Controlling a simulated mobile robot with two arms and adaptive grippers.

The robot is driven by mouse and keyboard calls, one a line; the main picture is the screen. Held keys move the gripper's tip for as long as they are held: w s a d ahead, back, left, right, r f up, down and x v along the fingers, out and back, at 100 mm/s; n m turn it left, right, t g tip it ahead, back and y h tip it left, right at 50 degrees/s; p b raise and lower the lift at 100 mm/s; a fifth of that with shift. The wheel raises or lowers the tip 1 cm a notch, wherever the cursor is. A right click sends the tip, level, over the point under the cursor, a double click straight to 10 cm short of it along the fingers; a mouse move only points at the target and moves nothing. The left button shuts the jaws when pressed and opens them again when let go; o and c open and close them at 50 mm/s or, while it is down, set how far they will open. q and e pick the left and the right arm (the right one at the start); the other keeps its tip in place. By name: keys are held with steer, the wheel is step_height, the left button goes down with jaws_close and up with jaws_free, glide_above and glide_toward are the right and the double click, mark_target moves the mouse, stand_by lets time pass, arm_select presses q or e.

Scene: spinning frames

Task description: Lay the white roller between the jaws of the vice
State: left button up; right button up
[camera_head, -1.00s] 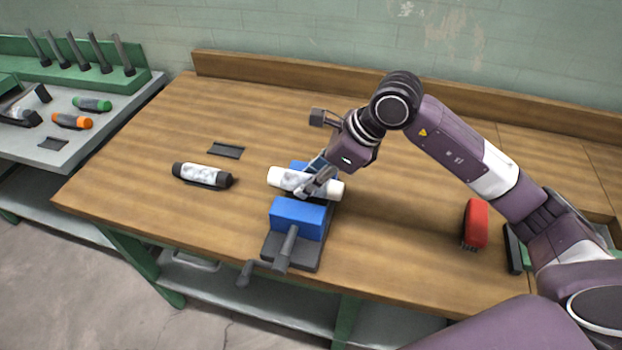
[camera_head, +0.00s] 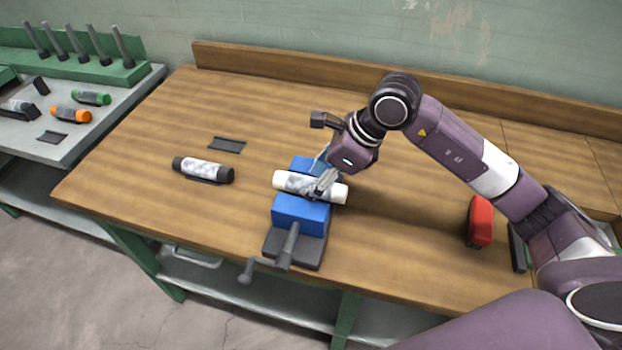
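The white roller (camera_head: 290,181) has a grey-marbled middle and white ends, and lies crosswise at the vice (camera_head: 302,215). One blue jaw shows behind the roller and the larger blue jaw in front of it. The roller looks low, in or just over the gap between the jaws; its exact depth is hard to tell. My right gripper (camera_head: 325,183) reaches down from behind and is shut on the roller, right of its middle. The gripper hides that part of the roller. My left gripper is out of view.
A black-ended roller (camera_head: 204,170) lies on the bench left of the vice, with a dark flat holder (camera_head: 227,145) behind it. A red object (camera_head: 479,221) stands at the right. Green (camera_head: 91,97) and orange (camera_head: 70,114) rollers lie on the grey side table.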

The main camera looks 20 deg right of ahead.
steer(key=shift+v, duration=4)
